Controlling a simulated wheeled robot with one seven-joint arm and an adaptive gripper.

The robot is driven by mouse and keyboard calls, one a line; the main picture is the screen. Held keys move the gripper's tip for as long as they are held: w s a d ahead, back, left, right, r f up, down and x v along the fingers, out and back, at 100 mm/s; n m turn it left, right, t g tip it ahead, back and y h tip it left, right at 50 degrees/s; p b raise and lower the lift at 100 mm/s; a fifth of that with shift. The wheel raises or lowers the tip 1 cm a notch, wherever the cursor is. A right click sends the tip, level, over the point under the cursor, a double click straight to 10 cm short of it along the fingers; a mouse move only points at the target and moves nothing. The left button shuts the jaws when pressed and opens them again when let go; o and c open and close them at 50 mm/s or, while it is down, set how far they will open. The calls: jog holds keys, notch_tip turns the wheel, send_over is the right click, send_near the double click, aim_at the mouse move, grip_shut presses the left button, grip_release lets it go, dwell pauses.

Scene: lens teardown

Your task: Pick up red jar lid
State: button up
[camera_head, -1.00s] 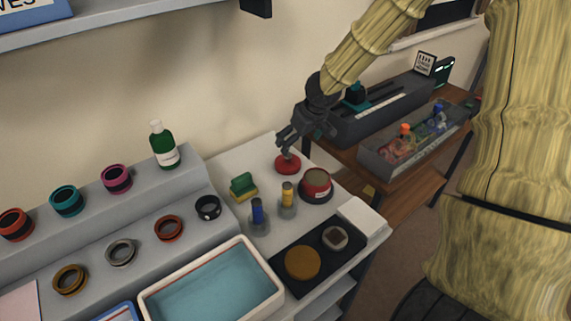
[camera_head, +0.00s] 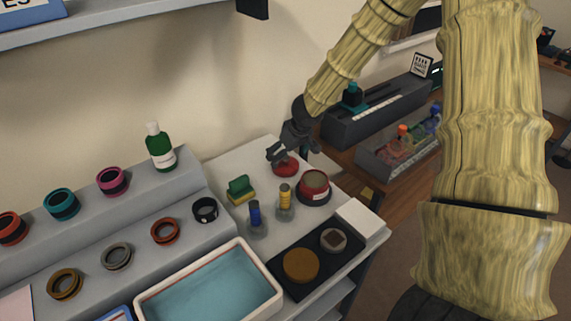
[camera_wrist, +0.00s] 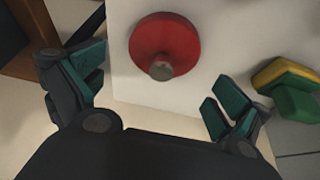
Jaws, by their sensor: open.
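The red jar lid (camera_head: 286,167) lies on the white worktop near its back corner. It is a round red disc with a small grey knob. In the wrist view the red jar lid (camera_wrist: 165,46) lies ahead of my gripper, centred a little left of the gap between the fingers. My gripper (camera_head: 282,152) is just above the lid, and its fingers partly cover the lid in the head view. In the wrist view my gripper (camera_wrist: 152,101) has its fingers wide apart with nothing between them. I cannot tell whether a finger touches the lid.
A red-rimmed jar (camera_head: 314,187) stands right of the lid. A green and yellow sponge (camera_head: 241,190) lies to its left. Yellow (camera_head: 285,198) and blue (camera_head: 256,219) upright tools stand in front. A grey bin (camera_head: 398,150) is beyond the worktop's right edge.

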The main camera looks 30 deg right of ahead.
aim_at(285, 163)
jog(key=shift+x, duration=1.2)
